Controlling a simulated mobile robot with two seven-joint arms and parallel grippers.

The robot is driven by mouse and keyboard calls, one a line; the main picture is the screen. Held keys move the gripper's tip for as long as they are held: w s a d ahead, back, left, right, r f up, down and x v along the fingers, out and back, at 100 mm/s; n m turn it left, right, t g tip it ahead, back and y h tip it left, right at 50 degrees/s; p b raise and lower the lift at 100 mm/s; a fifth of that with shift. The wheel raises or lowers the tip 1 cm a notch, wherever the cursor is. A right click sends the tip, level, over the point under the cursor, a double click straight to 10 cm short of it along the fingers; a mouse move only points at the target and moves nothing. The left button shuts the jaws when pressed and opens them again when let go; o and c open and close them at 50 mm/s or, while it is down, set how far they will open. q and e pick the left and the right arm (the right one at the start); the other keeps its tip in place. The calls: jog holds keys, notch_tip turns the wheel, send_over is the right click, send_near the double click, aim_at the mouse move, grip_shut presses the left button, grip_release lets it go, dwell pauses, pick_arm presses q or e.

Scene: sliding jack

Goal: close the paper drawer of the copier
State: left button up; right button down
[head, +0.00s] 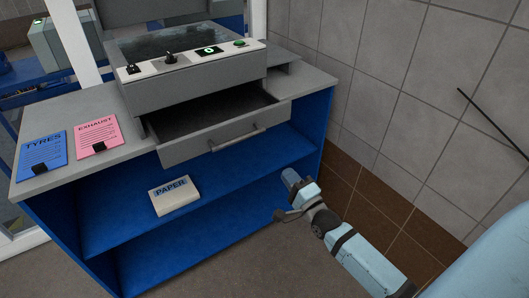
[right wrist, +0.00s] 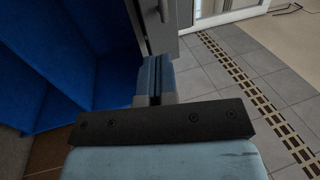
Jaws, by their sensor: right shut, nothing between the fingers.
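The grey copier (head: 190,78) stands on a blue cabinet with a grey top. Its paper drawer (head: 185,151) is pulled out, and its dark, empty-looking inside shows. A bar handle (head: 238,140) runs across the drawer front. My right gripper (head: 289,178) is shut and empty, below and to the right of the drawer front, apart from it in the head view. In the right wrist view the shut fingers (right wrist: 153,75) point toward a grey panel with a handle (right wrist: 164,11), likely the drawer front. My left gripper is not in view.
A paper pack (head: 175,195) lies on the blue shelf (head: 120,225) below the drawer. Blue and pink cards (head: 98,136) lie on the grey top at left. A tiled wall (head: 390,80) bounds the right side. Open floor shows in the right wrist view (right wrist: 225,85).

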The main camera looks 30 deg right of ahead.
pick_arm(q)
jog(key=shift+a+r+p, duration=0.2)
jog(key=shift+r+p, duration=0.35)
jog(key=shift+p, duration=0.3)
pick_arm(e)
jog(key=x, duration=1.4)
jog(key=shift+r, duration=0.2)
jog(key=shift+d, duration=0.1)
